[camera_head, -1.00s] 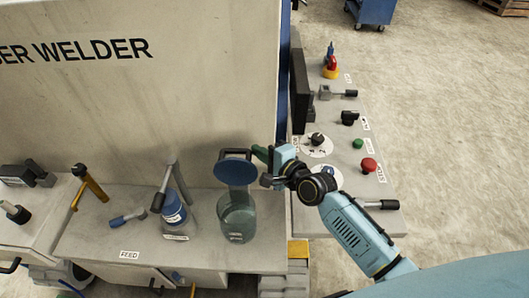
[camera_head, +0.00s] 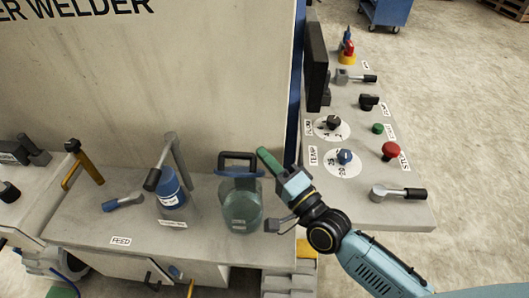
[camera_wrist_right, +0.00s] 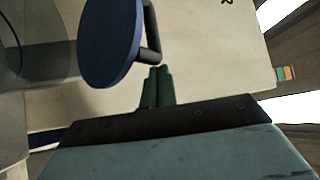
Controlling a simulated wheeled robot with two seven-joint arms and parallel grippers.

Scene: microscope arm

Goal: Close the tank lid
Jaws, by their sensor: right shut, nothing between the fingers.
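The tank (camera_head: 241,207) is a clear greenish jar on the machine's front ledge. Its round blue lid (camera_head: 237,174) shows nearly edge-on at the jar's top, with the black handle (camera_head: 238,156) above. I cannot tell whether the lid touches the rim. My right gripper (camera_head: 265,155) is shut and empty, its green fingertips just right of the handle. In the right wrist view the fingers (camera_wrist_right: 157,88) are close to the handle (camera_wrist_right: 151,32), and the lid's blue face (camera_wrist_right: 109,42) looks tilted, apart from the jar (camera_wrist_right: 20,45). Contact is unclear. My left gripper is out of view.
A blue-labelled bottle (camera_head: 171,193) and a grey lever (camera_head: 165,165) stand left of the tank. The control panel (camera_head: 365,212) with knobs, a red button and a lever is to the right. The machine's wall (camera_head: 150,90) rises behind.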

